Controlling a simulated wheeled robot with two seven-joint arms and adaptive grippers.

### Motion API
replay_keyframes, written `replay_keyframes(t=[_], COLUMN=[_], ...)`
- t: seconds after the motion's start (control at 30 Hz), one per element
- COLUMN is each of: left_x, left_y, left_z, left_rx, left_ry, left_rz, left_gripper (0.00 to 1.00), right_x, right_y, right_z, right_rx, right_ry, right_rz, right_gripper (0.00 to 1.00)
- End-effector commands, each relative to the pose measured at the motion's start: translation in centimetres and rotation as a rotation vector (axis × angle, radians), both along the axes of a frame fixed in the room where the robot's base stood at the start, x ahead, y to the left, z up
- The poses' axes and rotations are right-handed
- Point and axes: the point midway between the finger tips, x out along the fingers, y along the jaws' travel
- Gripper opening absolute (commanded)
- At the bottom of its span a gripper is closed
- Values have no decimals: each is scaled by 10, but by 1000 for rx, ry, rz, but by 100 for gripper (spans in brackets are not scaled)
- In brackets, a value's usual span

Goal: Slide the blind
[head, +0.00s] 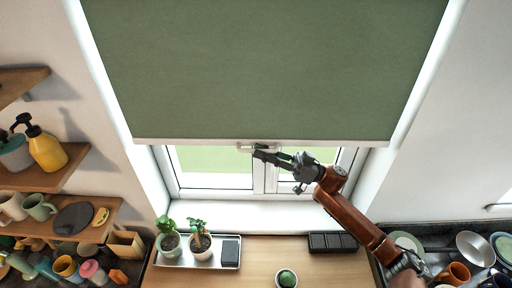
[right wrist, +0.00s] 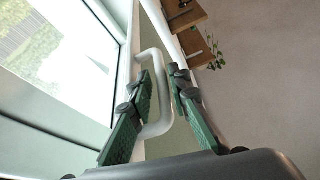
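The green roller blind (head: 265,70) hangs over the upper part of the window, with a pale bottom bar (head: 330,141). A small handle (head: 244,147) sits at the middle of that bar. My right gripper (head: 264,153) is at the handle, just below the bar. In the right wrist view the white handle (right wrist: 157,57) is a bent bar running between the two green-padded fingers of the right gripper (right wrist: 162,90). The fingers stand apart on either side of it, and a gap shows beside the bar. My left gripper is not in view.
Below the window (head: 215,180), a tray (head: 238,263) with potted plants and a small cactus pot (head: 286,279) stand on the wooden counter. Shelves (head: 60,172) with bottles and mugs are at the left. Dishes (head: 475,247) crowd the lower right.

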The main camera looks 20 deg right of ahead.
Motion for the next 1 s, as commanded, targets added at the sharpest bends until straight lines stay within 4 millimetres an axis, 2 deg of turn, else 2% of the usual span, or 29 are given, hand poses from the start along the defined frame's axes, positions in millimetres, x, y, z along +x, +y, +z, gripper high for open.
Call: replay_keyframes(t=[0.2, 0.5, 0.77, 1.0], left_x=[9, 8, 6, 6], left_y=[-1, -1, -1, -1], left_z=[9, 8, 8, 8], left_rx=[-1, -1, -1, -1], left_ry=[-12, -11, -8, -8], left_rz=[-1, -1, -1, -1], left_gripper=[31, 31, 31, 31], right_x=[7, 8, 7, 8], right_y=[18, 20, 20, 20], right_z=[8, 7, 7, 7], right_rx=[1, -2, -2, -2], right_ry=[1, 1, 1, 1], right_rz=[2, 1, 1, 1], right_gripper=[17, 17, 0, 0])
